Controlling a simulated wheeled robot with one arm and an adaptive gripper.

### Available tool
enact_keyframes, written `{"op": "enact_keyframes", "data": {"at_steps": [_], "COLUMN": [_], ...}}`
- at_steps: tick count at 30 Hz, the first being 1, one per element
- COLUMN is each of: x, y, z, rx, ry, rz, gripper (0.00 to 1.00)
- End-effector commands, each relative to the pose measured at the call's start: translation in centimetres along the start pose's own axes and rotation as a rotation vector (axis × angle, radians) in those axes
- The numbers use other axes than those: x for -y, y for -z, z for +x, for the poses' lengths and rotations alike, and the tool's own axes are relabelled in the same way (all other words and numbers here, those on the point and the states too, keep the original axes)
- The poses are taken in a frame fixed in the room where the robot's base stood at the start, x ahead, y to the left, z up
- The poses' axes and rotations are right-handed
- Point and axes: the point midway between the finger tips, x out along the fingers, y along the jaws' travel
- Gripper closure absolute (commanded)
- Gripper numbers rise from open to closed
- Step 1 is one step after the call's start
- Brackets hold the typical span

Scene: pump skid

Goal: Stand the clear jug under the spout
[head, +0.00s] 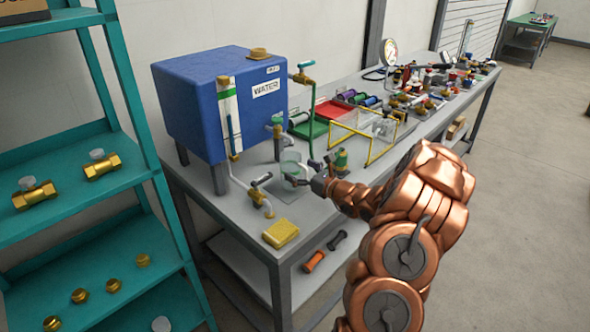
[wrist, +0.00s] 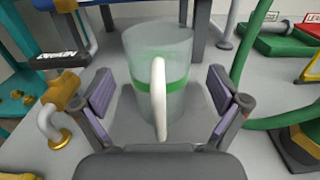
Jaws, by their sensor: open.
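The clear jug (head: 290,170) stands upright on a grey patch of the bench, in front of the blue water tank. In the wrist view the jug (wrist: 140,60) has a green band and a pale handle facing me. My gripper (wrist: 160,92) is open, with one finger on each side of the jug and its handle. It is not closed on either. In the head view my gripper (head: 308,182) reaches in from the right. A tap with a downward outlet (head: 277,124) is on the tank front, behind the jug. I cannot tell if the jug is directly under it.
A low valve with a bent grey pipe (head: 262,192) stands left of the jug, also in the wrist view (wrist: 58,112). A yellow sponge (head: 281,233) lies near the bench's front edge. A green hose and fitting (head: 340,162) stand close on the right.

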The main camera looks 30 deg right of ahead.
Motion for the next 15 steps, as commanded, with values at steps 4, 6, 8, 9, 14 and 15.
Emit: {"op": "enact_keyframes", "data": {"at_steps": [4,6,8,9,14,15], "x": [0.1,0.1,0.1,0.2,0.0,0.1], "y": [0.0,-0.1,-0.1,-0.1,0.0,0.0], "z": [-2.2,-3.4,-4.5,-5.1,-7.5,-8.0], "rx": [0.003,0.005,0.006,0.005,0.003,0.003], "ry": [0.002,0.003,0.003,0.003,0.001,0.002], "rz": [-0.001,-0.003,-0.004,-0.004,-0.001,0.0], "gripper": [0.03,0.03,0.03,0.03,0.03,0.03]}}
